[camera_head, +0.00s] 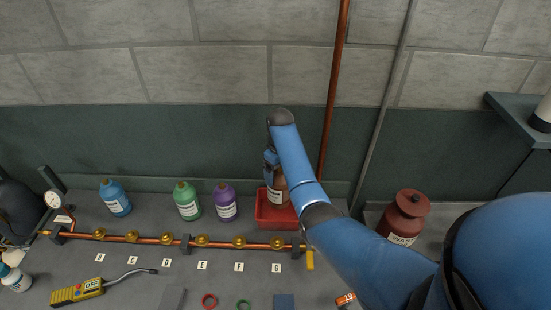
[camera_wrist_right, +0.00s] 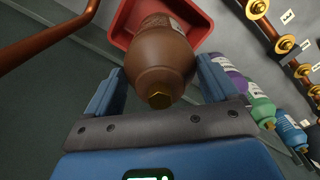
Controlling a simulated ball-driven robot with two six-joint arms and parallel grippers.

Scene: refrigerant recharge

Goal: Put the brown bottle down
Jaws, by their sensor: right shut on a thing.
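The brown bottle (camera_head: 277,192) has a white label and is upright at the red tray (camera_head: 262,222) by the back wall. My right gripper (camera_head: 271,160) is shut on the bottle from above. In the right wrist view, the bottle (camera_wrist_right: 162,56) with its gold cap sits between the two blue fingers, and its lower end is within the outline of the red tray (camera_wrist_right: 122,28). I cannot tell whether its base touches the tray floor. My left gripper is not in view.
Blue (camera_head: 115,198), green (camera_head: 187,201) and purple (camera_head: 225,202) bottles stand left of the tray. A copper pipe with brass valves (camera_head: 168,239) runs in front. A dark red waste jar (camera_head: 404,217) stands to the right. A vertical copper pipe (camera_head: 334,95) rises behind the tray.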

